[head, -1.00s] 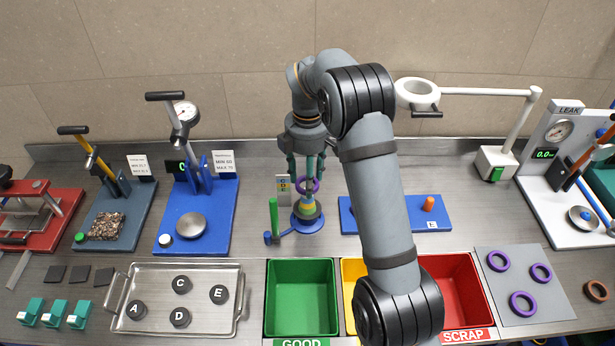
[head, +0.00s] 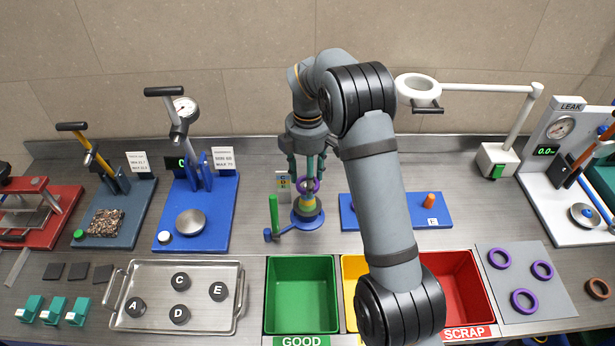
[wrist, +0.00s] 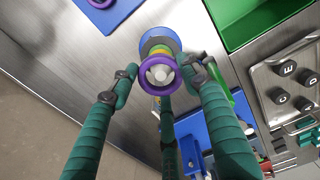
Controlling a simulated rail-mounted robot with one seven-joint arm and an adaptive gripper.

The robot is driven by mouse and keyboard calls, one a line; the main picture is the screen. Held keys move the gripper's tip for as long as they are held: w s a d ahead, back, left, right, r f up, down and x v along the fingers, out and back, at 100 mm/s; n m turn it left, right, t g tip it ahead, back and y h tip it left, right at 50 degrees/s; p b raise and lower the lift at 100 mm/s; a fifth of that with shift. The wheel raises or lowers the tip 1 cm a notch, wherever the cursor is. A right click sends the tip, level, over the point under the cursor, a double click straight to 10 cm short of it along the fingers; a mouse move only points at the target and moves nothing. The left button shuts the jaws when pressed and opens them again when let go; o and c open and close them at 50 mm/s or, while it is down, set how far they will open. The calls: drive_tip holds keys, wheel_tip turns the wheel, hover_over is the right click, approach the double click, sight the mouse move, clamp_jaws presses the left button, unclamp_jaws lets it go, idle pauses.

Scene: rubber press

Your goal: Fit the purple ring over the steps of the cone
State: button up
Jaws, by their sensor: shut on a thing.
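The purple ring (head: 300,186) is held in the fingers of my gripper (head: 307,174), over the top of the stepped cone (head: 307,207). The cone stands on a round blue base and shows coloured steps. In the wrist view my gripper (wrist: 160,77) has its green fingers around the purple ring (wrist: 144,83). The cone's grey tip shows through the ring, and the cone's yellow and green steps (wrist: 161,51) lie beyond it. The ring appears at or just above the tip; the exact gap is hard to tell.
A green post (head: 274,213) stands left of the cone. A blue board (head: 400,214) with an orange peg lies to the right, partly behind my arm. The green bin (head: 302,262) is in front. More rings lie on a grey mat (head: 510,254) at the right.

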drive_tip(key=shift+f, duration=0.35)
idle(0.4)
drive_tip(key=o, duration=1.1)
drive_tip(key=shift+c, duration=0.2)
drive_tip(key=shift+o, duration=0.4)
drive_tip(key=o, duration=0.4)
drive_tip(key=shift+r, duration=0.15)
wheel_tip(320, 180, up, 6)
drive_tip(key=p, duration=0.6)
drive_tip(key=shift+r, duration=0.15)
